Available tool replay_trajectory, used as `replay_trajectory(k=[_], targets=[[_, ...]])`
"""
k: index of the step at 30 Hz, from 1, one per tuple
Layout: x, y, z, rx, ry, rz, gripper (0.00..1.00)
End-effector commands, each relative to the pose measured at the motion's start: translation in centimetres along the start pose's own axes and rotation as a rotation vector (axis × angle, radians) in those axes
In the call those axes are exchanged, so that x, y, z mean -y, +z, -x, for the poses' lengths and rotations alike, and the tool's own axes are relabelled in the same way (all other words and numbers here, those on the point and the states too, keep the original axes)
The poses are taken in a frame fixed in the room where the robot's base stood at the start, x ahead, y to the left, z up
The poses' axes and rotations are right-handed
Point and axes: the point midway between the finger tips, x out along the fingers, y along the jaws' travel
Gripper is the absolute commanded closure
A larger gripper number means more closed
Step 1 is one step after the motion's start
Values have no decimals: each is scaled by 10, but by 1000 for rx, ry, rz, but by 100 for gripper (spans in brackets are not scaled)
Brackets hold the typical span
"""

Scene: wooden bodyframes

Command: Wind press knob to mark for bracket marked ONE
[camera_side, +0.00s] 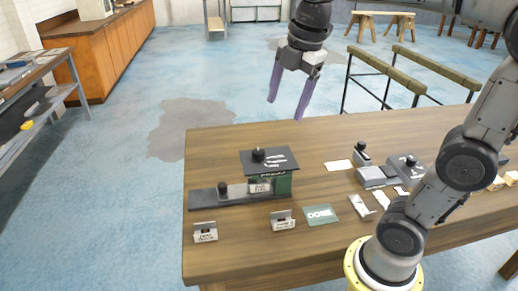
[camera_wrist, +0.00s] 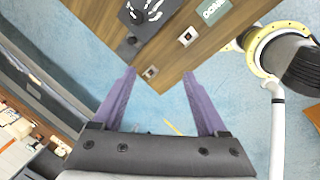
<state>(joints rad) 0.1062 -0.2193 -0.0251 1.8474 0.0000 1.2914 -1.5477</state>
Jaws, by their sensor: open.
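A green press (camera_side: 284,185) stands on the wooden table, with a dark top plate (camera_side: 290,166). The plate bears white marks and a black knob (camera_side: 258,155). A dark rail with a second small black knob (camera_side: 222,188) runs left from the press. Two small grey brackets with white labels stand at the front, one at left (camera_side: 205,232) and one nearer the middle (camera_side: 283,220); their lettering is too small to read surely. My gripper (camera_side: 286,109) is open and empty, high above the table's back edge; its purple fingers (camera_wrist: 159,72) also show in the wrist view.
A green DONE mat (camera_side: 320,214) lies right of the brackets. A grey device (camera_side: 372,177) and a dark block with a knob (camera_side: 408,162) stand further right, by my arm. A white card (camera_side: 338,165) lies behind. The table's left back corner is clear.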

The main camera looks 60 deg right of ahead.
Motion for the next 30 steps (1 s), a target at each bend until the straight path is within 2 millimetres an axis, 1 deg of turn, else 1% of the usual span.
replay_trajectory(k=[1,3,5,6,9,12,15,20,23,30], targets=[[-20,5,-7,4,-36,57,24],[-43,12,-16,4,-76,130,24],[-60,19,-26,1,-110,170,24],[-71,24,-34,-1,-130,184,24],[-90,35,-56,-4,-173,172,24],[-101,44,-75,-6,-207,151,24],[-102,49,-90,-10,-238,138,24],[-99,53,-101,-11,-251,128,24],[-95,52,-113,-11,-252,129,24],[-84,52,-158,-11,-253,129,24]])
